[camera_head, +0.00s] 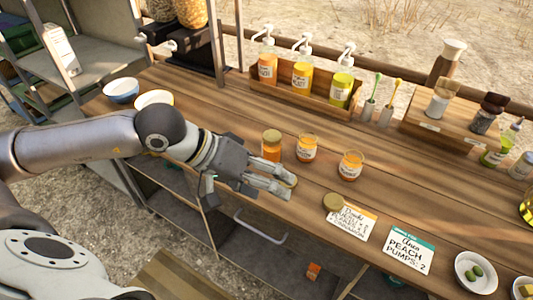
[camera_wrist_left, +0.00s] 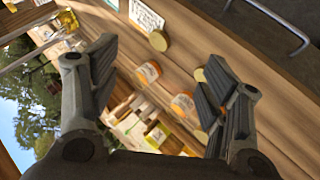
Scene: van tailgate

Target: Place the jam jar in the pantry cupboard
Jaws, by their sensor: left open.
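A jar with a gold lid (camera_head: 271,145) and orange contents stands upright on the wooden counter. To its right stand two open orange jars with labels, the nearer one (camera_head: 307,148) and the farther one (camera_head: 350,165); I cannot tell for certain which is the jam jar. They also show in the left wrist view (camera_wrist_left: 148,73) (camera_wrist_left: 182,104). My left gripper (camera_head: 282,180) is open and empty, over the counter's front edge, just in front of the lidded jar. A cupboard with a grey handle (camera_head: 260,226) is below the counter; I cannot tell whether it is the pantry cupboard.
Loose gold lids lie on the counter, one (camera_head: 333,202) by a handwritten card (camera_head: 352,219). A second card (camera_head: 408,249) is farther right. Pump bottles (camera_head: 302,75) stand in a wooden rack behind. Bowls (camera_head: 121,90) are at the left, near a metal shelf (camera_head: 85,62).

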